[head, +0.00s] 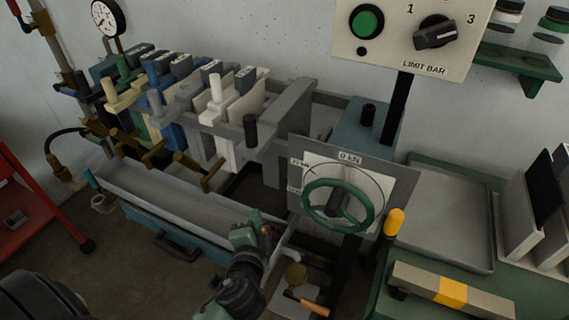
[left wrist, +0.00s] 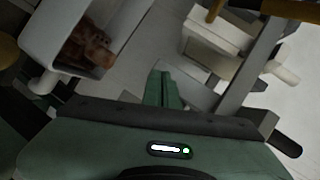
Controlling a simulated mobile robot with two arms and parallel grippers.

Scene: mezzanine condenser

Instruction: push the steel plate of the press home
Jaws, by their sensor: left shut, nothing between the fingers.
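The press holds a row of upright plates in grey, blue, green, cream and white. A large grey plate (head: 289,130) stands at the right end of the row, apart from the white plate (head: 225,125); I cannot tell for sure whether it is the steel one. My left gripper (head: 254,218) is shut and empty, low in front of the row, by the right end of the trough. In the left wrist view its green fingers (left wrist: 165,88) are together, with a pale plate (left wrist: 213,45) beyond them. My right gripper is not in view.
A long grey trough (head: 170,203) runs below the plates, with a brown lump (left wrist: 90,45) inside its end. A green handwheel (head: 367,213) with a dial stands to the right. A control box (head: 388,55) hangs above. A green bench with an empty tray (head: 445,222) is farther right.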

